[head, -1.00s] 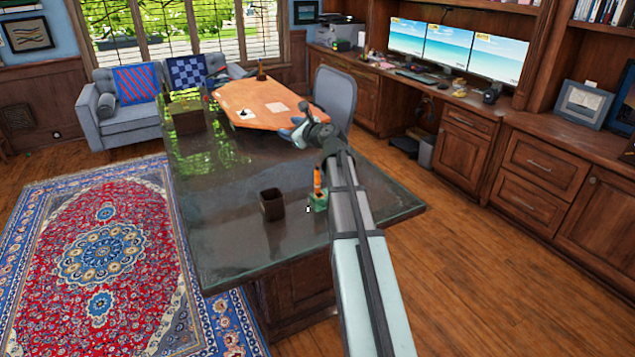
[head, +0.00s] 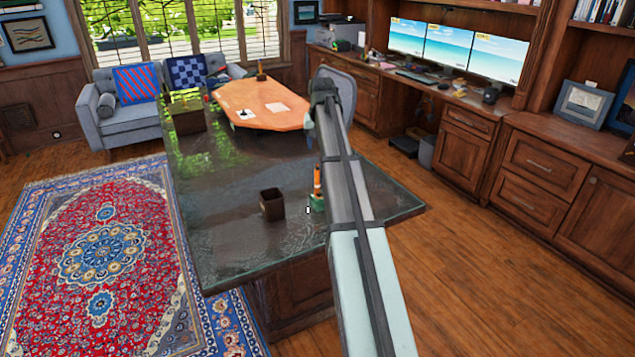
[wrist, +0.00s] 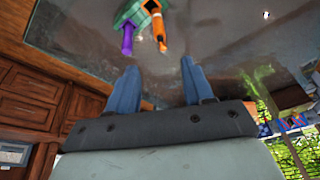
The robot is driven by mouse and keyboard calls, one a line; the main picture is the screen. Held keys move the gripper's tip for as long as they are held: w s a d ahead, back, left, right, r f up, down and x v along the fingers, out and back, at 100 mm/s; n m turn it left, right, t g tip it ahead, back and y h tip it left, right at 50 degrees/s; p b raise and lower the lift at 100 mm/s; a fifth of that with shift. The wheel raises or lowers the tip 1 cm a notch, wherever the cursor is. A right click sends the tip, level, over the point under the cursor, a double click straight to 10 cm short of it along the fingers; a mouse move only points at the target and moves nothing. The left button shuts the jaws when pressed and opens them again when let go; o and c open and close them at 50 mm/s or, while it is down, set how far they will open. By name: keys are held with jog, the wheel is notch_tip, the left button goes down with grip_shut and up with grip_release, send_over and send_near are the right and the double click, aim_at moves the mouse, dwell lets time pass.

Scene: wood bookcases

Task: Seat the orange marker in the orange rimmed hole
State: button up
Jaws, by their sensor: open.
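The orange marker (head: 317,181) stands upright at a small green block (head: 317,203) on the dark glossy desk, partly beside my arm. In the wrist view the orange marker (wrist: 158,27) and a purple marker (wrist: 127,40) stick out of the green block (wrist: 133,12), at the top of the picture. My gripper (wrist: 161,85) is open, with its two blue fingers apart and nothing between them. The markers are beyond the fingertips, not touching them. In the head view the fingers are hidden behind my arm. I cannot make out an orange rimmed hole.
A dark square cup (head: 272,204) stands on the desk (head: 235,245), left of the block. A small white item (head: 308,210) lies by the block. A chair (head: 343,92) stands behind my arm's end.

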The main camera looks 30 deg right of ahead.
aim_at(317, 169)
jog(key=shift+n, duration=0.8)
jog(key=x, duration=1.4)
jog(key=shift+s, duration=0.1)
jog(key=shift+c, duration=0.2)
grip_shut()
